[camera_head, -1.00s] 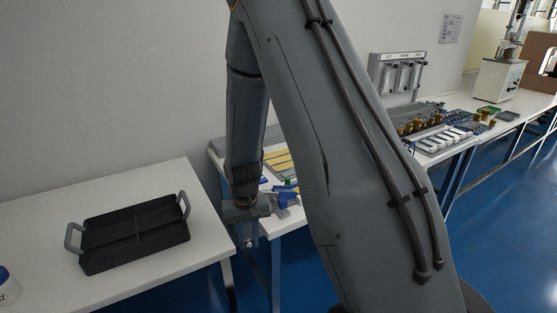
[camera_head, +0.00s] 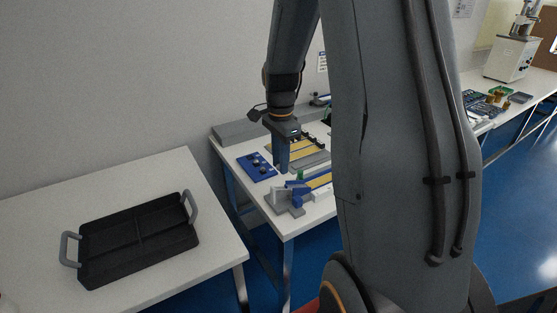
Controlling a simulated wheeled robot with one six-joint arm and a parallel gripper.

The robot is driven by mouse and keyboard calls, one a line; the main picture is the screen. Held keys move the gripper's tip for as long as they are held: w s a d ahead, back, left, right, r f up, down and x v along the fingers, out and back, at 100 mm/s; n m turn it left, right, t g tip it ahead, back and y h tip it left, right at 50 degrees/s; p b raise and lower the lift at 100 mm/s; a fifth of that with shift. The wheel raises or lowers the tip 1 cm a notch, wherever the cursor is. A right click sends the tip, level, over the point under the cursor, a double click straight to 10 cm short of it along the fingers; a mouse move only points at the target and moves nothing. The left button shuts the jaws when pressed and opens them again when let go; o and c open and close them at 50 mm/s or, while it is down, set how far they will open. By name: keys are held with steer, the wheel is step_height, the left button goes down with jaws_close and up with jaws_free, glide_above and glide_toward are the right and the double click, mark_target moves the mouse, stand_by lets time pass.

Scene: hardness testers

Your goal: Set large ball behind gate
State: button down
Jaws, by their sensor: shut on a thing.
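My gripper (camera_head: 282,168) points down over the small white table in the middle, its fingers close together. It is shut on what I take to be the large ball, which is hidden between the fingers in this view. Just right of and below the fingertips stands a blue and grey fixture (camera_head: 284,199) with a yellow strip. I cannot tell which part of it is the gate. A blue plate (camera_head: 253,172) with several small dark round things lies left of the fingers.
A black tray (camera_head: 138,239) with two grey handles lies on the left table (camera_head: 60,207). A gap separates the two tables. My arm hides much of the middle table's right side.

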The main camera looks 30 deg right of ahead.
steer(key=shift+f+b, duration=1.35)
steer(key=shift+f, duration=0.35)
steer(key=shift+f+b, duration=0.5)
steer(key=shift+f, duration=1.1)
steer(key=shift+a, duration=0.1)
steer(key=c, duration=1.4)
jaws_free()
steer(key=shift+c, duration=0.2)
